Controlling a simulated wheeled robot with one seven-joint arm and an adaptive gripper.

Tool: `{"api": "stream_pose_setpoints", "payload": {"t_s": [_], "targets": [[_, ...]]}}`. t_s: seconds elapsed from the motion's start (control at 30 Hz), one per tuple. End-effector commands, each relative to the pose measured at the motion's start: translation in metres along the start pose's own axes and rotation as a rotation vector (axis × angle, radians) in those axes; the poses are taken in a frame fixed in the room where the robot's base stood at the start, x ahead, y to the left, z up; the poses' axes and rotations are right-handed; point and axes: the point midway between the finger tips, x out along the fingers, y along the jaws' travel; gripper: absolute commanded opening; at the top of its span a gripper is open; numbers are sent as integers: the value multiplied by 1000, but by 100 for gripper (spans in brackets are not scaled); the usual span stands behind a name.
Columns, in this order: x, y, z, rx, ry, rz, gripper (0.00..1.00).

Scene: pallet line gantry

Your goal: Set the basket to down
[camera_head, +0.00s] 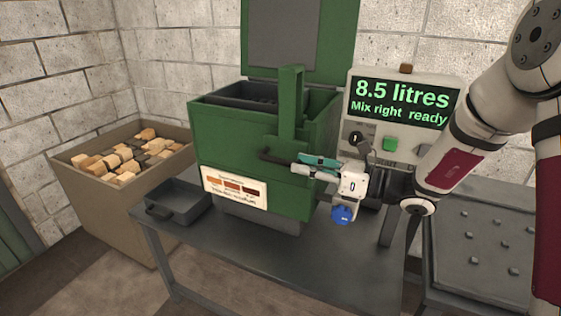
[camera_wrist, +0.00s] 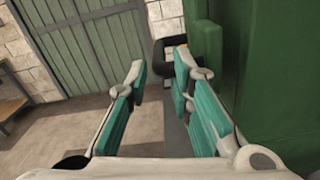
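A green machine (camera_head: 245,150) stands on the grey table with its lid raised. A dark basket (camera_head: 240,95) sits in its open top. A green upright arm (camera_head: 291,100) runs down the front side, and a dark bar handle (camera_head: 275,157) juts out near its lower end. My gripper (camera_head: 302,166) is at the right end of this handle in the head view. In the wrist view, my gripper (camera_wrist: 160,72) has its teal-padded fingers apart. The dark handle (camera_wrist: 160,48) shows just beyond the fingertips, near the right finger; contact cannot be told.
A display box (camera_head: 402,105) reads "8.5 litres, Mix right ready". A grey tray (camera_head: 180,203) lies left of the machine. A tan bin (camera_head: 130,215) of blocks stands further left. The table front (camera_head: 270,262) is clear. A studded grey surface (camera_head: 485,240) is at right.

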Motion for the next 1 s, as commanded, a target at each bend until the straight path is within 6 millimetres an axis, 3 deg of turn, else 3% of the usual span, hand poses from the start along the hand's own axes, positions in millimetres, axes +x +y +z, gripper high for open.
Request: {"api": "stream_pose_setpoints", "payload": {"t_s": [0.2, 0.4, 0.77, 0.9, 1.0], "targets": [[40, 1, -1, 0, 0, 3, 21], [60, 1, 0, -1, 1, 2, 21], [65, 0, 0, 0, 0, 0, 21], [65, 0, 0, 0, 0, 0, 0], [64, 0, 0, 0, 0, 0, 0]]}}
